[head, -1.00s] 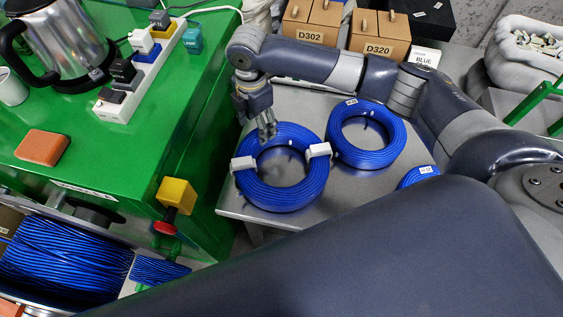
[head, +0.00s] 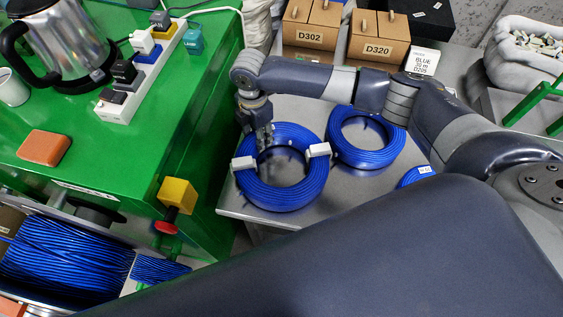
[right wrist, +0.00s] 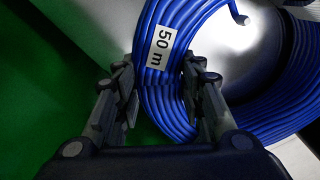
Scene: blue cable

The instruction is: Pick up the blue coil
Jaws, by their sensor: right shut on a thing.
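Several blue coils lie on a grey metal surface. The nearer left coil (head: 283,193) has two white clips, one on each side, and lies flat. My right gripper (head: 264,143) is at this coil's far upper-left section, pointing down. In the right wrist view, the gripper (right wrist: 158,95) has one finger on each side of the coil's bundle (right wrist: 168,88), which carries a white "50 m" label (right wrist: 162,47). It is shut on the bundle. My left gripper is not in view.
A second blue coil (head: 368,155) lies close by on the right, and a third (head: 417,175) is partly hidden by my arm. A green bench (head: 110,165) stands left with a power strip (head: 142,70). Boxes D302 (head: 312,27) and D320 (head: 378,42) stand behind.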

